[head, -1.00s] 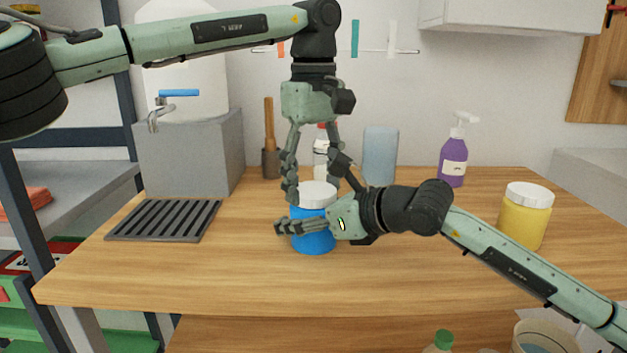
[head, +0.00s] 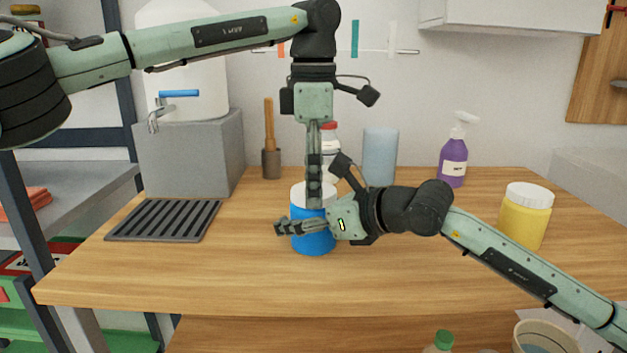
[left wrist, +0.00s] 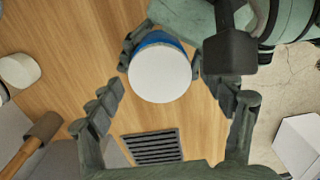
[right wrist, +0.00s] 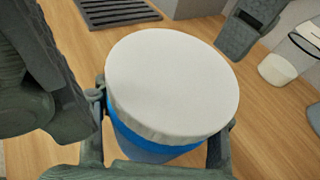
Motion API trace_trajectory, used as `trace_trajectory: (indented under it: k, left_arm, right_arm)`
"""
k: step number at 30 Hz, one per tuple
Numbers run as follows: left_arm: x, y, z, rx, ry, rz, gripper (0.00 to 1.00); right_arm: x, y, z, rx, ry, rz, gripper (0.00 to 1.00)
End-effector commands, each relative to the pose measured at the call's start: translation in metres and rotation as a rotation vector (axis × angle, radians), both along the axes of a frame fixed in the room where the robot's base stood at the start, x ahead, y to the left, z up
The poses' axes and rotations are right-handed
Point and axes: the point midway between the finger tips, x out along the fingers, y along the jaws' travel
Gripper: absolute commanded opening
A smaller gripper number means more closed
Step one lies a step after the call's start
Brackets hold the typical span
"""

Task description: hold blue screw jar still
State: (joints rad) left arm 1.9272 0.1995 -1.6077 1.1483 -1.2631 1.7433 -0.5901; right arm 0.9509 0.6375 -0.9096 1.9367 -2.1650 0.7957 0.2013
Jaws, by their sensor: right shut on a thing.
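The blue screw jar (head: 315,244) stands upright on the wooden table, with its white lid (right wrist: 172,80) on. My right gripper (head: 284,227) is shut around the jar's blue body from the right, below the lid. The jar also shows between its fingers in the right wrist view. My left gripper (head: 314,202) points down from above at the lid, seen edge-on in the head view. In the left wrist view its two fingers (left wrist: 172,100) are spread wide, with the lid (left wrist: 160,74) beyond them. Its fingers hide part of the lid in the head view.
A yellow jar with a white lid (head: 526,216) stands at the right, and a purple pump bottle (head: 453,160) behind. A dark drain grid (head: 164,220) lies at the left. A blue cylinder (head: 380,157) stands behind my grippers. The table's front strip is clear.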

Motion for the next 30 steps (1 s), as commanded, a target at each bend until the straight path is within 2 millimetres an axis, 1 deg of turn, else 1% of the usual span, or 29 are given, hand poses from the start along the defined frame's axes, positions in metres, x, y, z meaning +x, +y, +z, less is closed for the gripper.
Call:
trace_trajectory:
  k: [7, 10, 14, 18, 20, 21, 23, 26, 30]
  left_arm:
    - [0.0, 0.0, 0.0, 0.0, 0.0, -0.001, 0.82]
    - [0.0, 0.0, 0.004, -0.001, -0.001, -0.001, 0.82]
    - [0.0, 0.0, 0.017, -0.001, -0.002, -0.001, 0.82]
    - [0.0, -0.001, 0.037, -0.001, -0.002, 0.0, 0.82]
    - [0.0, -0.001, 0.042, -0.001, -0.002, -0.001, 0.82]
    - [0.0, 0.0, 0.044, 0.0, -0.001, -0.002, 0.79]
    - [0.0, 0.0, 0.046, 0.0, 0.0, -0.016, 0.79]
    - [0.0, -0.001, 0.05, -0.001, -0.001, -0.097, 0.79]
    - [0.0, -0.001, 0.061, -0.001, -0.003, -0.325, 0.79]
  right_arm:
    - [0.0, 0.0, 0.0, -0.001, 0.001, 0.0, 0.0]
    - [0.0, 0.0, 0.0, -0.001, 0.001, 0.0, 0.0]
    - [0.0, 0.0, 0.0, -0.001, 0.001, 0.0, 0.0]
    - [0.0, 0.0, 0.0, -0.001, 0.001, 0.0, 0.0]
    - [0.0, 0.0, 0.0, -0.001, 0.001, 0.0, 0.0]
    - [0.0, 0.0, 0.0, -0.001, 0.001, 0.0, 0.0]
    - [0.0, 0.0, 0.0, -0.001, 0.001, 0.0, 0.0]
    - [0.0, 0.0, 0.0, -0.001, 0.001, 0.0, 0.0]
    - [0.0, 0.0, 0.0, -0.001, 0.001, 0.0, 0.0]
